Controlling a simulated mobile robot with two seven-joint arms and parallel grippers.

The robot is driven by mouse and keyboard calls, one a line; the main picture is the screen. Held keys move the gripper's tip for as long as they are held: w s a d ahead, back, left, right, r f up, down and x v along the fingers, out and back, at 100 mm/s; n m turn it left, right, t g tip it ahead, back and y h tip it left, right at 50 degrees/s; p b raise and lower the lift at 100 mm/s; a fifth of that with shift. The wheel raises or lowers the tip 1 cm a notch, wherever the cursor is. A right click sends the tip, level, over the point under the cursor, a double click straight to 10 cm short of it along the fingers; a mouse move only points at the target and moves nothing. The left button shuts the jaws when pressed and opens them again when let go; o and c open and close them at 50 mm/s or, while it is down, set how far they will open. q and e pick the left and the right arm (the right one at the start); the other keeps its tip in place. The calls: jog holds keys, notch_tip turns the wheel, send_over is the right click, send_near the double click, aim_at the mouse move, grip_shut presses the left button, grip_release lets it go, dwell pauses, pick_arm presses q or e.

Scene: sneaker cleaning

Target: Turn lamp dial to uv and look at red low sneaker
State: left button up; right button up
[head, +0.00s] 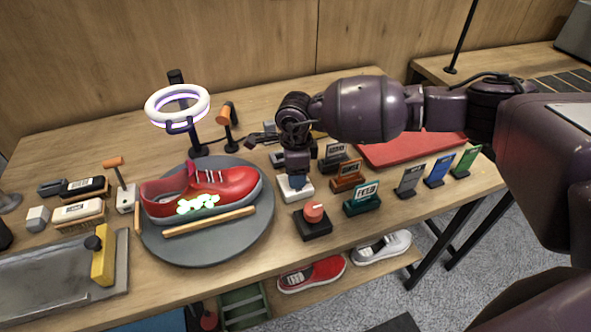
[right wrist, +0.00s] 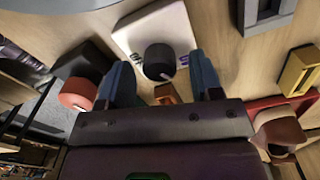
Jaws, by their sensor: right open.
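The red low sneaker (head: 236,184) lies on a round grey turntable (head: 205,250), with bright green glowing patches on its near side. The ring lamp (head: 152,106) stands behind it and glows white with a violet tint. The lamp dial, a black knob (right wrist: 158,62), sits on a white box (head: 306,187) right of the turntable. My right gripper (head: 297,182) points down over that box. In the right wrist view its blue fingers (right wrist: 163,82) are open on either side of the knob; I cannot tell whether they touch it. My left gripper is out of view.
A red button on a black base (head: 313,226) stands close in front of the white box. Labelled card holders (head: 363,199) and a red mat (head: 415,150) lie to the right. Brushes (head: 80,212) and a grey tray (head: 50,290) fill the left. More shoes (head: 312,274) are on the lower shelf.

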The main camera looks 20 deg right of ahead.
notch_tip(320, 180, up, 11)
jog(key=shift+f, duration=0.15)
dwell(0.6)
